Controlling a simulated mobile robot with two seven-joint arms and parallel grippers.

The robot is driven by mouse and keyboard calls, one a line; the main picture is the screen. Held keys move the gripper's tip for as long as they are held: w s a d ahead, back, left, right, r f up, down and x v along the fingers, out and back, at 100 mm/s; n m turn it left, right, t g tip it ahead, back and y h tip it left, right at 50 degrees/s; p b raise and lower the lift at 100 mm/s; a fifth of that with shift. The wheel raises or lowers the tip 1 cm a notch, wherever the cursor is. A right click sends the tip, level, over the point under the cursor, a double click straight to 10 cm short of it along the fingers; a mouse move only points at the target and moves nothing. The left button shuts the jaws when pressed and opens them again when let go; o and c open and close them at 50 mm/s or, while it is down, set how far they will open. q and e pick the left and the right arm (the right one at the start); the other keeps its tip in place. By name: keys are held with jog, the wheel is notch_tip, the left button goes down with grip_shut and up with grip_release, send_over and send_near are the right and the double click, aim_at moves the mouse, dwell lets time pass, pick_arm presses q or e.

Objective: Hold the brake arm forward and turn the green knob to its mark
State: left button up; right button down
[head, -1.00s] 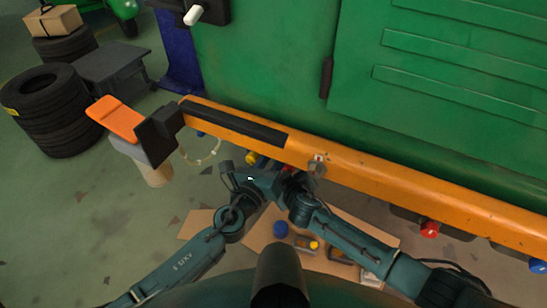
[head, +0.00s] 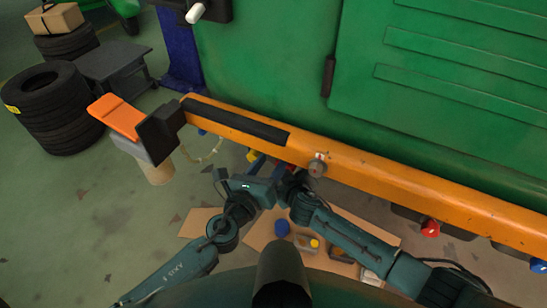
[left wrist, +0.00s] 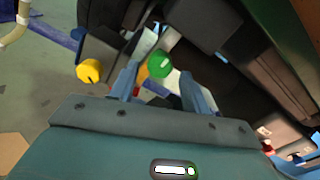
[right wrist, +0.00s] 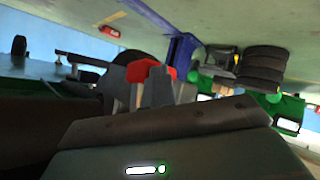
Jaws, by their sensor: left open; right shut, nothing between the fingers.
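The green knob (left wrist: 159,64) shows in the left wrist view beyond and between the fingertips of my left gripper (left wrist: 160,77), which is open. I cannot tell whether the fingers touch it. In the head view my left gripper (head: 272,170) reaches under the orange beam and the green knob is hidden. My right gripper (right wrist: 147,85) is shut with nothing between its fingers. A red part (right wrist: 148,70) shows just behind its fingertips, perhaps the brake arm's end; I cannot tell whether they touch. The knob's mark cannot be made out.
A yellow knob (left wrist: 90,71) is left of the green one. The orange beam (head: 390,181) runs along the green vehicle body (head: 270,60) above both grippers. A red knob (head: 430,229) hangs under the beam at right. Cardboard and small parts lie on the floor below.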

pick_arm(q)
jog(key=v, duration=0.5)
jog(key=shift+s+a, duration=0.1)
jog(key=shift+s, duration=0.05)
pick_arm(e)
jog(key=shift+w+d, duration=0.1)
pick_arm(q)
jog(key=shift+r+p, duration=0.55)
pick_arm(e)
jog(key=s+a, duration=0.3)
jog(key=s, duration=0.4)
jog(key=shift+s+a, duration=0.15)
jog(key=shift+a, duration=0.2)
jog(key=shift+r, duration=0.1)
